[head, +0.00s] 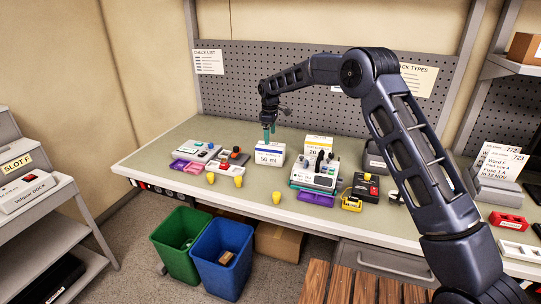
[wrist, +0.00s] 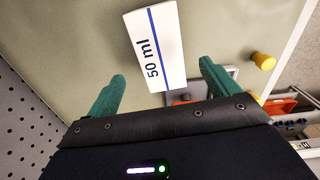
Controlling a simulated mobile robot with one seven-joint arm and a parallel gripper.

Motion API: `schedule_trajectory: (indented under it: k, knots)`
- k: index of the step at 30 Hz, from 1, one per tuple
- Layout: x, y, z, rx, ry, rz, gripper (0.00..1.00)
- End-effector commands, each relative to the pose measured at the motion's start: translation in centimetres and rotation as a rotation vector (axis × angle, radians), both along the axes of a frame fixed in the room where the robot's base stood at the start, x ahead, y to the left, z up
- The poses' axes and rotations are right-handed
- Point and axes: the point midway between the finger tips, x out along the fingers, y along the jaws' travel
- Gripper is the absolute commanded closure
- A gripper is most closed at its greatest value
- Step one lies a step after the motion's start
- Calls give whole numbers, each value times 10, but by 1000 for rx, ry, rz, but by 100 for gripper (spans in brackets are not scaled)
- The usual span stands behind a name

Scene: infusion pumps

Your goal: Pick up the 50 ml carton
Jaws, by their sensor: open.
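The 50 ml carton (head: 269,154) is a white box with a blue stripe and "50 ml" on it, standing on the bench. My gripper (head: 269,133) hangs from above just over the carton in the head view. In the wrist view the carton (wrist: 156,50) shows its white face between and beyond the two green fingers of my gripper (wrist: 163,88). The fingers are spread wide and hold nothing. I cannot tell the exact height of the fingertips over the carton.
A white carton with a yellow band (head: 318,147) stands close to the right. A pump device (head: 315,175) is in front of it. Grey devices (head: 228,160) lie to the left. Yellow pieces (head: 277,197) line the front edge. A pegboard (head: 300,80) rises behind the bench (head: 165,150).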

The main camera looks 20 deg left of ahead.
Motion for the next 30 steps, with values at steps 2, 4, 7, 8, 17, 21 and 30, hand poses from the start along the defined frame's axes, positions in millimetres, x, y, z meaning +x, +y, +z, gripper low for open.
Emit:
schedule_trajectory:
  k: [2, 4, 7, 8, 17, 21, 30]
  knots:
    - [-1, 0, -13, -3, 3, 0, 13]
    - [-1, 0, -23, -1, 2, 0, 13]
    - [-1, 0, -33, -1, 2, 0, 13]
    - [-1, 0, -35, 0, 1, -1, 13]
    - [-1, -3, -60, -2, 1, 0, 13]
    - [-1, -3, -79, -1, 2, 0, 13]
    - [-1, -3, -88, 0, 0, -1, 13]
